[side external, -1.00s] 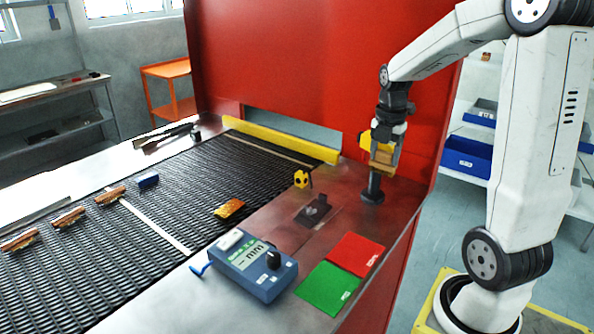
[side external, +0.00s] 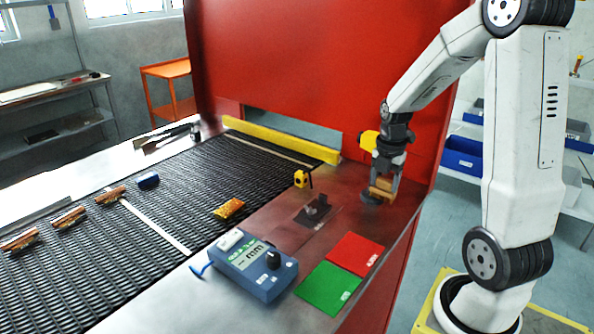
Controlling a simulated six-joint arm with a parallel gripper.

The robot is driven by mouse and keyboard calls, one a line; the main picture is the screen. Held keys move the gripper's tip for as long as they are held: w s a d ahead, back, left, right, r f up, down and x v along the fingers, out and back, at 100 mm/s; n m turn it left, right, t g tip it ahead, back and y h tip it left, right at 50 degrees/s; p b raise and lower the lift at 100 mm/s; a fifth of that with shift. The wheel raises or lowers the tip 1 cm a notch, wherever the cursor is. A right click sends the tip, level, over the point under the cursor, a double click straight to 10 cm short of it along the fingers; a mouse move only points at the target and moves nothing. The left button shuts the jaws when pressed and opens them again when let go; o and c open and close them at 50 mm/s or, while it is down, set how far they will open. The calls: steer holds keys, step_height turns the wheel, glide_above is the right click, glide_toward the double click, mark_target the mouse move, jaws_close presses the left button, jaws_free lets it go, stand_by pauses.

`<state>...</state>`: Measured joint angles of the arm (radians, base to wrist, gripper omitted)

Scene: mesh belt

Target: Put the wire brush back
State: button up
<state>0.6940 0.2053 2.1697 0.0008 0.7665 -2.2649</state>
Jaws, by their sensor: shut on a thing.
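My gripper (side external: 384,180) is at the right of the work surface, pointing down and shut on a small brown block, which looks like the wire brush (side external: 381,187). The brush sits low, at a dark round-based stand (side external: 370,198) on the metal deck. The brush covers the stand's upright post. I cannot tell whether the brush touches the stand or is only in front of it. The bristles cannot be made out.
The mesh belt (side external: 130,234) carries several copper-brown pieces, a blue block (side external: 148,180) and an orange piece (side external: 229,208). On the deck are a yellow tape measure (side external: 301,179), a dark fixture (side external: 315,208), a blue meter (side external: 254,262), a red mat (side external: 355,253) and a green mat (side external: 328,287).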

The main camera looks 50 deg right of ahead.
mark_target(385, 180)
steer(key=shift+f, duration=3.8)
steer(key=shift+f, duration=0.15)
steer(key=o, duration=1.1)
steer(key=shift+r, duration=0.2)
steer(key=shift+r, duration=6)
